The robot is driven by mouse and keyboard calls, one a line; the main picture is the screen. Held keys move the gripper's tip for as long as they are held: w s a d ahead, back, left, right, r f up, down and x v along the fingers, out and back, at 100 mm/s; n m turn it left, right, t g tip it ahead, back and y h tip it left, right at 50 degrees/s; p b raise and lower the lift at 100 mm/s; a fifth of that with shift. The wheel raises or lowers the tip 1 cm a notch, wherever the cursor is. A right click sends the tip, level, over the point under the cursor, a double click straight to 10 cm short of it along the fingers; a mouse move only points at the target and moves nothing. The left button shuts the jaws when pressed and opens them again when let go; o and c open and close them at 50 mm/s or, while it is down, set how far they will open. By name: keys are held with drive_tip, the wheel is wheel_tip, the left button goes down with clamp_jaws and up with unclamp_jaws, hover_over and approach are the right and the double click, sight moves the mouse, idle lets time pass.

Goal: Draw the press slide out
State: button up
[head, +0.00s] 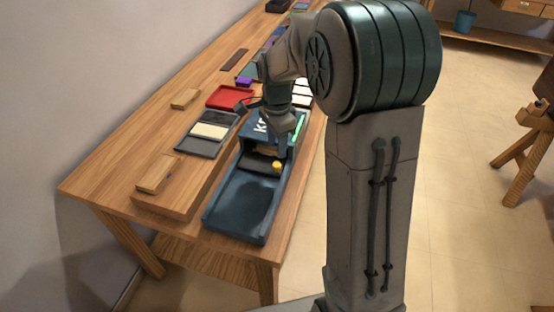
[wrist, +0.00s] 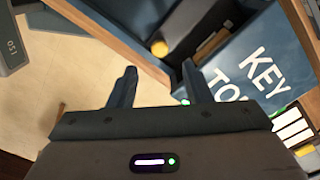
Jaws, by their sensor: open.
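The press is a dark blue box (head: 258,130) with white lettering on top. In the wrist view its lettered top (wrist: 250,65) reads "KEY" and part of a second word. A long blue tray-like part (head: 243,204) reaches from its front toward the table's near end; I cannot tell whether this is the slide or a fixed bed. A yellow knob (head: 277,167) sits at the box's front opening, and shows in the wrist view (wrist: 159,48) beyond the fingertips. My gripper (wrist: 157,85) is open and empty, close to the press, with the knob apart from its fingers.
A wooden block (head: 158,173) lies on a raised wooden board left of the press. A grey tray with a cream piece (head: 209,131) and a red tray (head: 229,97) are further back. White keys (head: 303,92) lie behind the press. Open floor lies to the right.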

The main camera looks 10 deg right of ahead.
sight(277, 164)
wheel_tip(277, 164, down, 7)
drive_tip(key=shift+f, duration=0.1)
idle(0.3)
drive_tip(key=shift+s, duration=0.1)
clamp_jaws()
